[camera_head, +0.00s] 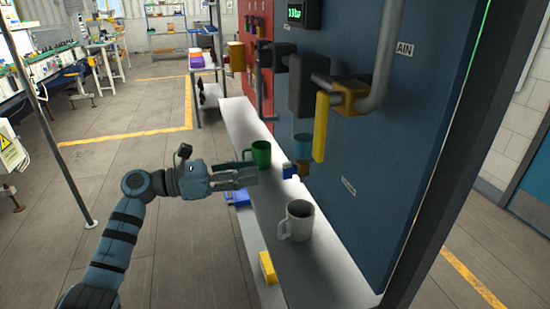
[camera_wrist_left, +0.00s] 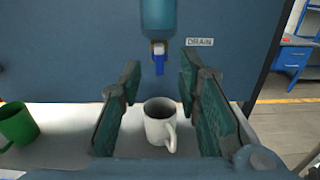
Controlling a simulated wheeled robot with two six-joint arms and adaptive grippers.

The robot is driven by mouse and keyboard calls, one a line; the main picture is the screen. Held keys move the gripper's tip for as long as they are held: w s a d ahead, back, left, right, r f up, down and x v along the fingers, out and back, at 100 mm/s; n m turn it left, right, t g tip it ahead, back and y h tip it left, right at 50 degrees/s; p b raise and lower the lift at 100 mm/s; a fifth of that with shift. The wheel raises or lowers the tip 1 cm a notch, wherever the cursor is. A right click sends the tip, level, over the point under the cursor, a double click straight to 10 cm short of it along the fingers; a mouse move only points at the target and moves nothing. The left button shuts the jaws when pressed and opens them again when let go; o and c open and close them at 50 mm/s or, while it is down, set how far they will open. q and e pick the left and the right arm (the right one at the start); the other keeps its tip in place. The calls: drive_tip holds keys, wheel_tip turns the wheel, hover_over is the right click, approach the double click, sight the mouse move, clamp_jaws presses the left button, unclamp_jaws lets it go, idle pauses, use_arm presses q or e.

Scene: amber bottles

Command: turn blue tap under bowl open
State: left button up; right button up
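The blue tap (camera_head: 289,170) hangs under the translucent blue bowl (camera_head: 302,147) on the dark blue panel. In the left wrist view the tap's blue handle (camera_wrist_left: 159,64) points down beneath the bowl (camera_wrist_left: 158,17), with a brass-coloured part beside it. My left gripper (camera_head: 252,174) reaches in from the left with its fingers pointing at the tap, a short way off. In the wrist view its two fingers (camera_wrist_left: 158,82) are spread apart and empty, with the tap beyond, between the tips. My right gripper is not in view.
A white mug (camera_head: 299,222) and a green mug (camera_head: 262,154) stand on the pale shelf (camera_head: 318,263) below. A long yellow lever (camera_head: 320,128) on a grey pipe (camera_head: 385,60) hangs near the bowl. The floor left of the shelf is open.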

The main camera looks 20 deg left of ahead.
sight(283, 165)
use_arm(q)
drive_tip(key=p+x, duration=0.1)
drive_tip(key=x, duration=0.6)
drive_tip(key=shift+w+d, duration=0.3)
drive_tip(key=shift+a, duration=0.1)
drive_tip(key=shift+c, duration=0.6)
clamp_jaws()
